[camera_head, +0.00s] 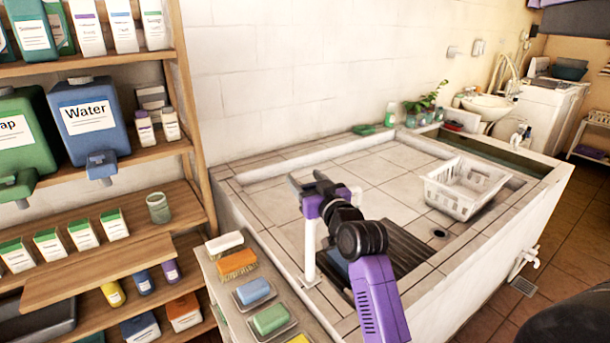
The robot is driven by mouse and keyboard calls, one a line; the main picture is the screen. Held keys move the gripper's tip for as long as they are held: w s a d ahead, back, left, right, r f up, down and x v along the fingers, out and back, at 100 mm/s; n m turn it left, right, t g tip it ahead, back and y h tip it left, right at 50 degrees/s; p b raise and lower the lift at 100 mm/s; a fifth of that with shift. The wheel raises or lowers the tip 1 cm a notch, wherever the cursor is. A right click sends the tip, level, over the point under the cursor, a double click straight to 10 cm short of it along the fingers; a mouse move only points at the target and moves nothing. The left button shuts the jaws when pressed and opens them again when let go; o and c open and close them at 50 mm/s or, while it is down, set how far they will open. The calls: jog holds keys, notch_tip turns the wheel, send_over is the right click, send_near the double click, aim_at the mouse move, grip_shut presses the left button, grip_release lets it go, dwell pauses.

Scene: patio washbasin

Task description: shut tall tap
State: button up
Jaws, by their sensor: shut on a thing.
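The tall tap (310,252) is a white upright pipe at the near left edge of the tiled basin. My gripper (308,182) is at the top of this pipe, with its dark fingers pointing up and left in the picture. It is shut on the tap's top part. The fingers and purple gripper body hide that part, so I cannot tell how the handle is turned. No water stream is visible, though my arm covers part of the basin behind.
A white basket (466,187) stands in the basin's right part, near the drain (439,233). A dark ribbed board (400,246) lies behind my arm. A ledge with soaps and brushes (237,263) is in front. Wooden shelves (190,120) with bottles stand at left.

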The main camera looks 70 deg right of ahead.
jog(key=shift+s+m+g+h+p, duration=0.1)
jog(key=shift+m+g+h+p, duration=0.3)
jog(key=shift+m+g+h, duration=0.55)
jog(key=m+g+h+b, duration=0.1)
jog(key=m+g+b, duration=0.1)
jog(key=g+b, duration=0.1)
jog(key=s+m+g+h+b, duration=0.1)
jog(key=m+g+h+b, duration=0.1)
jog(key=g+b, duration=0.1)
jog(key=d+f+m+g+h+b, duration=0.1)
jog(key=m+g+b, duration=0.1)
jog(key=g+b, duration=0.1)
jog(key=shift+s+b, duration=0.15)
jog(key=shift+b, duration=0.6)
jog(key=m+g+b, duration=0.2)
jog(key=g+b, duration=0.1)
jog(key=g, duration=0.1)
jog(key=s+m+g+y+b, duration=0.1)
jog(key=m+g+b, duration=0.2)
jog(key=g, duration=0.1)
jog(key=s+m+g+y+b, duration=0.1)
jog(key=m+g+b, duration=0.2)
jog(key=g, duration=0.1)
jog(key=shift+s+a+r, duration=0.15)
jog(key=shift+a+r, duration=0.05)
jog(key=shift+r, duration=0.2)
jog(key=shift+s+m+g+y+b, duration=0.1)
jog(key=shift+m+g+y+b, duration=0.15)
jog(key=shift+m+g+b, duration=0.1)
